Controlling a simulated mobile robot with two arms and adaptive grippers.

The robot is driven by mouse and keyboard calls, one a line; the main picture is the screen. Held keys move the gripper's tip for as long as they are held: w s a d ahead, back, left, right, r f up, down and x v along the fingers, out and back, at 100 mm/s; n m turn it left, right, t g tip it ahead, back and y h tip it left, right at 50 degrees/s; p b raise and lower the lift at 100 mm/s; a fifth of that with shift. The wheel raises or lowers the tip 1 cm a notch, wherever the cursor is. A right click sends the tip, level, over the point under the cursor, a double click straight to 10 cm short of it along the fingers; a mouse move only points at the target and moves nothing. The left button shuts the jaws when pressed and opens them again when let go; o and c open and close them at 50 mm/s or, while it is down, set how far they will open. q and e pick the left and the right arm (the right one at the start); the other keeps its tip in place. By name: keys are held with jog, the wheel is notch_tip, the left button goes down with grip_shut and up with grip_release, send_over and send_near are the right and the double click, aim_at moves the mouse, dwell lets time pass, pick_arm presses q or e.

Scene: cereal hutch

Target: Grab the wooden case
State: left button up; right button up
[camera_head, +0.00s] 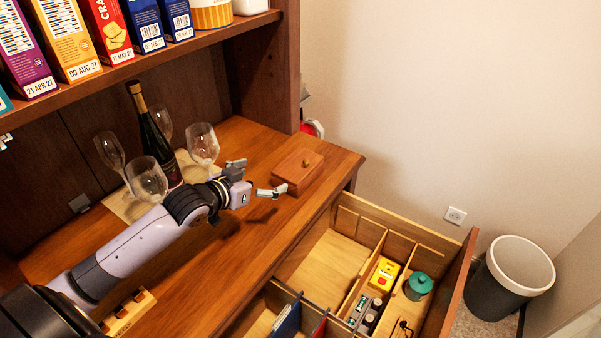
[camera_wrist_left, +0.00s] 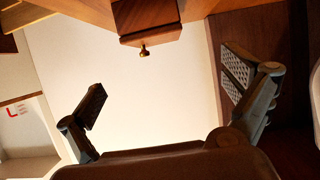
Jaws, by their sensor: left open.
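The wooden case (camera_head: 298,169) is a small reddish-brown box with a brass knob on its lid. It sits on the hutch counter near the right end. It also shows upside down at the top of the left wrist view (camera_wrist_left: 147,17), knob pointing down in the picture. My left gripper (camera_head: 254,180) is open and empty, just left of the case and apart from it. In the left wrist view its spread fingers (camera_wrist_left: 165,88) stand either side of the case's line, with the case beyond the tips. My right gripper is not in view.
Several wine glasses (camera_head: 202,145) and a dark bottle (camera_head: 153,137) stand behind my left arm on a mat. A shelf of boxes (camera_head: 120,75) hangs above. An open drawer (camera_head: 326,262) extends in front, holding a teal-lidded jar (camera_head: 418,286). A bin (camera_head: 510,279) stands right.

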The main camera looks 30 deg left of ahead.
aim_at(294, 168)
pick_arm(q)
jog(key=x, duration=0.8)
jog(key=shift+w+d+f, duration=0.1)
jog(key=shift+w+f, duration=0.05)
jog(key=shift+w, duration=0.2)
jog(key=x, duration=0.5)
jog(key=shift+w+d+f, duration=0.15)
jog(key=shift+d+f, duration=0.15)
jog(key=shift+d, duration=0.15)
jog(key=shift+c, duration=0.3)
jog(key=shift+r, duration=0.1)
jog(key=c, duration=1.5)
